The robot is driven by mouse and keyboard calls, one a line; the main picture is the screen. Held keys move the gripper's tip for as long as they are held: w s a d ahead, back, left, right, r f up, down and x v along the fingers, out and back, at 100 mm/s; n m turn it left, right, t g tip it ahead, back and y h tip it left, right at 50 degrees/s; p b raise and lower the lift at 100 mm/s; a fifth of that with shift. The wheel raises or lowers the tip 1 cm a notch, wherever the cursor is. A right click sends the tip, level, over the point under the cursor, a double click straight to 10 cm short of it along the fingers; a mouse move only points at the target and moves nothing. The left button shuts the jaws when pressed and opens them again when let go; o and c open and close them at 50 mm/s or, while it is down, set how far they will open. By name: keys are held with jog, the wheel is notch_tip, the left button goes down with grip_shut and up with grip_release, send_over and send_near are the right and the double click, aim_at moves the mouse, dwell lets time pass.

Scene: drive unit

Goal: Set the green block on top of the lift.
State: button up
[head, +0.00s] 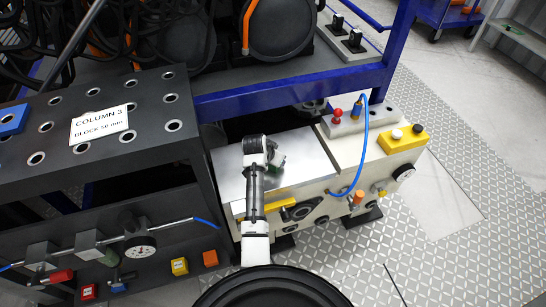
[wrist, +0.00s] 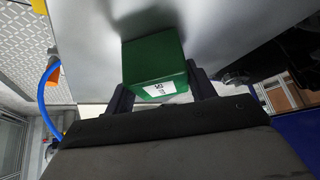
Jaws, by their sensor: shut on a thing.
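The green block (wrist: 152,62) is between the two fingers of my gripper (wrist: 161,88) in the wrist view, with a white label on its near face. My gripper is shut on it. In the head view my gripper (head: 272,160) is over the right part of the lift's grey metal top (head: 232,168), and a sliver of the green block (head: 279,161) shows beside it. In the wrist view the lift's top (wrist: 225,25) lies close behind the block, with a dark shadow beside it. I cannot tell whether block and top touch.
A dark rack with holes and a "COLUMN 3" sign (head: 100,125) stands left of the lift. A blue frame beam (head: 290,92) runs behind it. To the right are a red knob (head: 338,113), a blue hose (head: 362,150) and a yellow button box (head: 403,139).

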jog(key=o, duration=1.6)
jog(key=shift+o, duration=0.2)
jog(key=b+v, duration=0.1)
jog(key=v, duration=1.1)
jog(key=shift+r, duration=0.1)
